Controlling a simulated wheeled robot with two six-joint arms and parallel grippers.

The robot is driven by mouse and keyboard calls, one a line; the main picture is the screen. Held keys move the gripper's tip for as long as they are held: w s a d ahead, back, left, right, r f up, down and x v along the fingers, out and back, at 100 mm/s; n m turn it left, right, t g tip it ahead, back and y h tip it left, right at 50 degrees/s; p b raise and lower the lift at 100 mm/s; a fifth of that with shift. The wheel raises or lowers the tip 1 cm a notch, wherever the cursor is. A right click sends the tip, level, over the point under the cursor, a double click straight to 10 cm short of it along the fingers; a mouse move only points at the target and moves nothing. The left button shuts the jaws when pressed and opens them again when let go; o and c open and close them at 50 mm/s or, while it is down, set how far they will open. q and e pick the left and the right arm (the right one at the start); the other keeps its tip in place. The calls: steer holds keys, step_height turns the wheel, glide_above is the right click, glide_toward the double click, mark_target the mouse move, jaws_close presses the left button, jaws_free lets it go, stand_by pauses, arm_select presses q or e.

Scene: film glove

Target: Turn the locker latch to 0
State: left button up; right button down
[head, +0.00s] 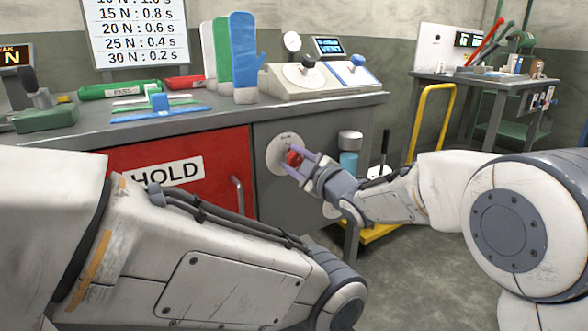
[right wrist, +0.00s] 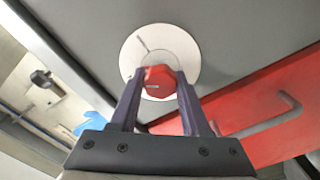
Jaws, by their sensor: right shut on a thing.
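The locker latch is a red knob (head: 294,158) on a round white dial plate (head: 275,152), set in the grey panel right of the red locker door (head: 215,175). My right gripper (head: 298,160) is at the latch, its two fingers on either side of the knob, shut on it. In the right wrist view the red knob (right wrist: 158,80) sits between the fingertips (right wrist: 158,88), in front of the white plate (right wrist: 138,52) with a dark line mark on it. The marks on the dial are too small to read. My left arm crosses the lower left; its gripper is not visible.
A door handle (head: 238,195) stands out left of the dial. A blue container (head: 348,163) and a yellow cart frame (head: 432,125) are to the right.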

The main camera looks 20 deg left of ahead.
steer(key=n+b, duration=0.2)
steer(key=n, duration=0.1)
steer(key=n+b, duration=0.1)
steer(key=shift+f+n+b, duration=0.25)
steer(key=shift+n+b, duration=0.05)
steer(key=shift+b, duration=0.05)
steer(key=shift+r+n+b, duration=0.1)
steer(key=shift+n+b, duration=1.1)
steer(key=shift+n, duration=0.2)
steer(key=shift+c, duration=1.9)
jaws_free()
steer(key=shift+s, duration=0.1)
steer(key=p+v, duration=0.2)
steer(key=v, duration=0.8)
